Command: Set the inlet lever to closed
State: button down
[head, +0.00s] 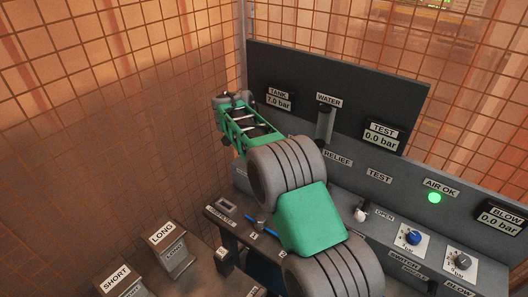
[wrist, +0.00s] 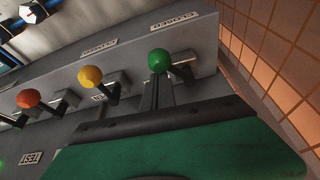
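In the wrist view a row of levers with ball knobs stands along a grey panel: an orange-red knob (wrist: 28,98), a yellow knob (wrist: 90,77) and a green knob (wrist: 159,60). I cannot read which label marks the inlet lever; a plate by the yellow one is partly hidden. My gripper (wrist: 158,90) reaches up from the green housing, its dark narrow fingers just under the green knob. The fingers look close together, but whether they touch or hold that lever's stem is unclear.
A green AIR OK lamp (head: 435,197) is lit. LONG (head: 162,233) and SHORT (head: 117,277) stands are at lower left. Mesh walls (head: 120,90) close in behind and left.

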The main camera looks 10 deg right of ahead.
jog(key=shift+a, duration=0.75)
jog(key=shift+w+a+f, duration=0.15)
jog(key=shift+w+a, duration=0.1)
jog(key=shift+a, duration=0.4)
jog(key=shift+a+f, duration=0.1)
jog(key=shift+a, duration=0.15)
jog(key=w+a+p+v, duration=0.1)
jog(key=w+p+v, duration=0.1)
jog(key=p+v, duration=0.6)
jog(key=s+d+r+n+b, duration=0.3)
jog(key=s+d+r, duration=0.1)
jog(key=r, duration=0.5)
jog(key=s+d+r+n+t+y+b, duration=0.1)
jog(key=s+d+r+n, duration=0.15)
jog(key=s, duration=0.75)
jog(key=s+f+n+y+b, duration=0.1)
jog(key=s+f+n, duration=0.1)
jog(key=s, duration=0.7)
jog(key=s+f+n+t+y+b, duration=0.1)
jog(key=s+f+n, duration=0.2)
jog(key=s, duration=0.7)
notch_tip(320, 180, down, 3)
jog(key=shift+a+r, duration=0.2)
jog(key=shift+a, duration=0.15)
